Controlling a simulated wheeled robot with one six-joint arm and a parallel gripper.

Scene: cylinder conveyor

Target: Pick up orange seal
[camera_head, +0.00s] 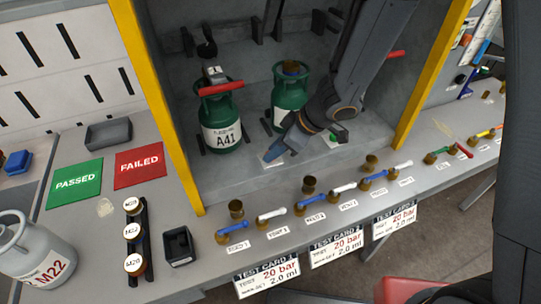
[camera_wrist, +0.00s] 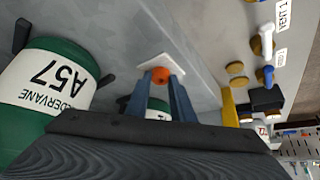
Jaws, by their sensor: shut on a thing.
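The orange seal (camera_wrist: 160,75) is a small round orange piece with a dark centre in the wrist view. My gripper (camera_wrist: 164,82) is shut on it, with a blue finger on either side. A small white square (camera_wrist: 172,63) shows just beyond the seal, on or near the grey surface; I cannot tell whether the seal touches it. In the head view my gripper (camera_head: 268,159) reaches down and left inside the yellow-framed bay, low in front of the green cylinders. The seal is not discernible there.
A cylinder labelled A57 (camera_wrist: 50,80) is close in the wrist view. Blue- and white-handled valves (camera_head: 232,230) line the front edge. Yellow posts (camera_head: 160,100) flank the bay.

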